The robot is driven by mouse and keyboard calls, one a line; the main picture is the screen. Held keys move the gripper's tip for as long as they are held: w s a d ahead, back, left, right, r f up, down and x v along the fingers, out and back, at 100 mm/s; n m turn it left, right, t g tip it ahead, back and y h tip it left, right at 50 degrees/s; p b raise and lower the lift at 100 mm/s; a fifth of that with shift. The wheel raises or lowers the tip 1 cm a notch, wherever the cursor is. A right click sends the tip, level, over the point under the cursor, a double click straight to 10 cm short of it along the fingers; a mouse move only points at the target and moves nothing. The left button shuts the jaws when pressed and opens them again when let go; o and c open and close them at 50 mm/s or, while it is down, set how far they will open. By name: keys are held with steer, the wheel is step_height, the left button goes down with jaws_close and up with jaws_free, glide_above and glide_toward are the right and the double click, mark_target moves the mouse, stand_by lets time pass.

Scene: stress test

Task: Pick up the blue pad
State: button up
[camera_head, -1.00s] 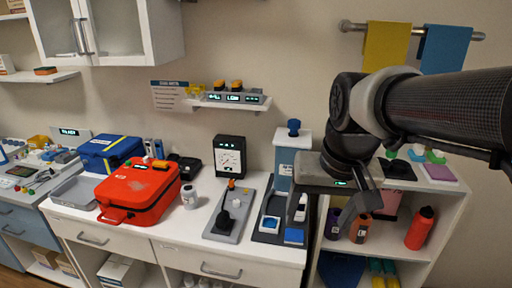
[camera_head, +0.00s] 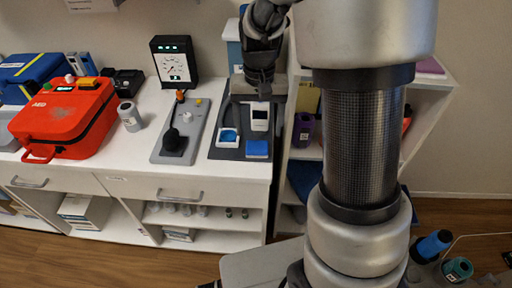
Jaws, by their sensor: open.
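The blue pad (camera_head: 257,149) is a small flat blue block at the front right corner of a dark grey tray (camera_head: 226,153) on the white counter. Beside it on the tray are a white dish with blue inside (camera_head: 228,137) and a white handheld device (camera_head: 260,116). My gripper (camera_head: 261,98) points down over the back of the tray, behind the pad in the picture and apart from it. It is open, with nothing seen in it; its fingertips are hard to make out.
A red AED case (camera_head: 65,118) and a grey-white bottle (camera_head: 130,116) are further left. Open shelves with a purple bottle (camera_head: 303,130) are at the right, partly hidden by my arm.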

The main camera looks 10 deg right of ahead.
mark_target(257, 145)
steer(key=f, duration=0.5)
steer(key=w+f+b, duration=0.1)
steer(key=f, duration=0.1)
steer(key=shift+f, duration=0.25)
steer(key=c, duration=1.1)
